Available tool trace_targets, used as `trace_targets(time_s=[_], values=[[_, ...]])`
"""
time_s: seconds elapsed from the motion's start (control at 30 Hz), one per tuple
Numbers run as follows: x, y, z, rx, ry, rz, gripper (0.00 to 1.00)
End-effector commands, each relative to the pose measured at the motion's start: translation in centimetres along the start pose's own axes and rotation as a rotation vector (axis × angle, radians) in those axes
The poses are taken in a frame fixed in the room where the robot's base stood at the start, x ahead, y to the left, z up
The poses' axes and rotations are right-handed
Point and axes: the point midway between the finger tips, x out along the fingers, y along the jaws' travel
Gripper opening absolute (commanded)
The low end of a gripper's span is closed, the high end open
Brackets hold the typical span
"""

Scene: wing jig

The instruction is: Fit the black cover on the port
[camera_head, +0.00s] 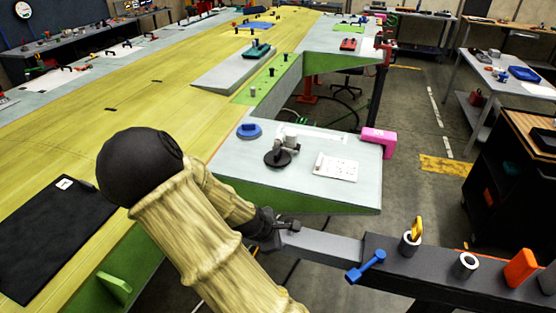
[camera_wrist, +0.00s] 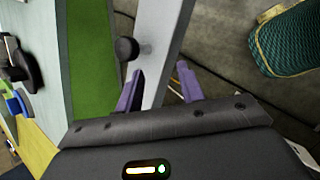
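My gripper (camera_head: 264,230) is at the near edge of the grey panel, over a grey bar (camera_head: 330,246). A black round piece (camera_head: 279,158) lies on the grey panel, beside a grey fitting. A flat black sheet (camera_head: 50,240) lies on the yellow wing skin. I cannot tell which is the cover, nor make out the port.
A teal bag (camera_wrist: 288,38) is below.

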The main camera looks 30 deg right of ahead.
Motion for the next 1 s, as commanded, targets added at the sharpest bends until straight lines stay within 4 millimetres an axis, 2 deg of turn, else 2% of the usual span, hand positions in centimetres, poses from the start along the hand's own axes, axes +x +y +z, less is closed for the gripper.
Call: trace_targets(time_s=[0.17, 0.4, 0.7, 0.83, 1.0], values=[[-2.0, -2.0, -2.2, 0.261, 0.135, -0.113, 0.38], [-7.8, -3.9, -4.7, 0.67, 0.289, -0.295, 0.38], [-15.5, -5.4, -4.6, 1.076, 0.345, -0.437, 0.38], [-17.0, -5.8, -4.3, 1.164, 0.34, -0.454, 0.38], [-17.4, -6.1, -4.3, 1.188, 0.334, -0.461, 0.38]])
